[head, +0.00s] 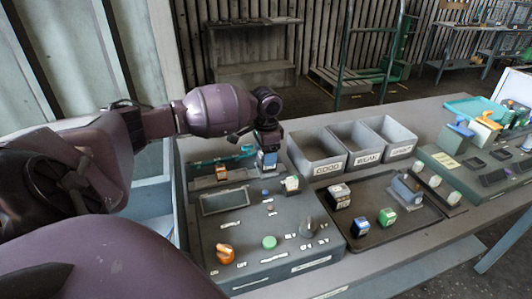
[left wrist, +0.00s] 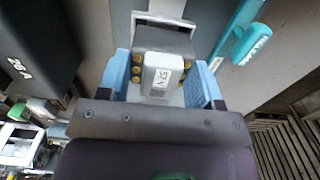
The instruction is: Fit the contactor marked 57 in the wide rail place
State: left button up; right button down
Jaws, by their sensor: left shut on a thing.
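My left gripper (head: 267,160) is over the back right part of the grey panel box (head: 225,245). In the left wrist view its two blue fingers (left wrist: 162,82) are shut on a pale contactor (left wrist: 161,72) with brass-coloured terminals along its side. The mark on its white face is turned and small; it looks like 57. A rail strip (head: 222,180) lies along the back of the panel, with an orange-brown block (head: 221,173) on it. The wide rail place cannot be clearly told apart. I cannot tell whether the held contactor touches the rail. My right gripper is not in view.
Three grey bins (head: 318,152) stand behind. A dark tray (head: 385,238) at right holds several small blocks, among them a green one (head: 387,216). Knobs, including an orange one (head: 225,253), stick up from the panel. A teal handle-like part (left wrist: 250,43) is beside the gripper.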

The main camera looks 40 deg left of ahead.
pick_arm(q)
jog(key=shift+f, duration=0.7)
jog(key=o, duration=0.9)
jog(key=shift+o, duration=0.2)
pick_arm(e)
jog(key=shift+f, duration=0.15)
pick_arm(q)
notch_tip(320, 180, up, 5)
jog(key=shift+f+p, duration=0.1)
jog(key=shift+p, duration=0.2)
notch_tip(320, 180, up, 5)
jog(key=shift+p, duration=0.3)
jog(key=shift+r, duration=0.45)
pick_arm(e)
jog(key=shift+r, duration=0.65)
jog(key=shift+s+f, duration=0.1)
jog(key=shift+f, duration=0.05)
